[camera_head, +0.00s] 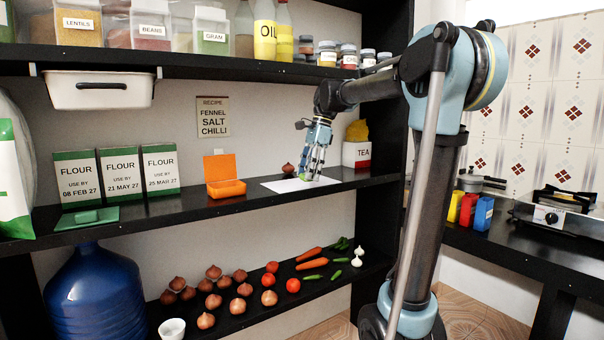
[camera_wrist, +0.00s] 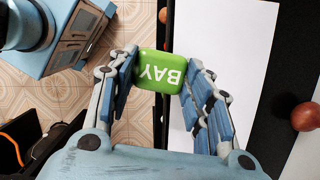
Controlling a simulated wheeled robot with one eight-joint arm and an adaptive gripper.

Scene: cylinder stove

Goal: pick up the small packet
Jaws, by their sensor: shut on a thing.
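The small packet (camera_wrist: 162,71) is green with white letters "BAY" and sits between the fingertips of my gripper (camera_wrist: 160,78) in the wrist view. Both fingers touch its sides; my gripper is shut on it. In the head view my gripper (camera_head: 311,174) points down over the white sheet (camera_head: 278,186) on the middle shelf. Only a bit of green shows at its fingertips there. I cannot tell whether the packet touches the sheet.
An onion (camera_head: 288,168) stands just left of my gripper. An orange open box (camera_head: 226,187) is farther left, and a TEA container (camera_head: 356,154) is to the right. The upper shelf (camera_head: 200,66) runs above. Vegetables lie on the lower shelf.

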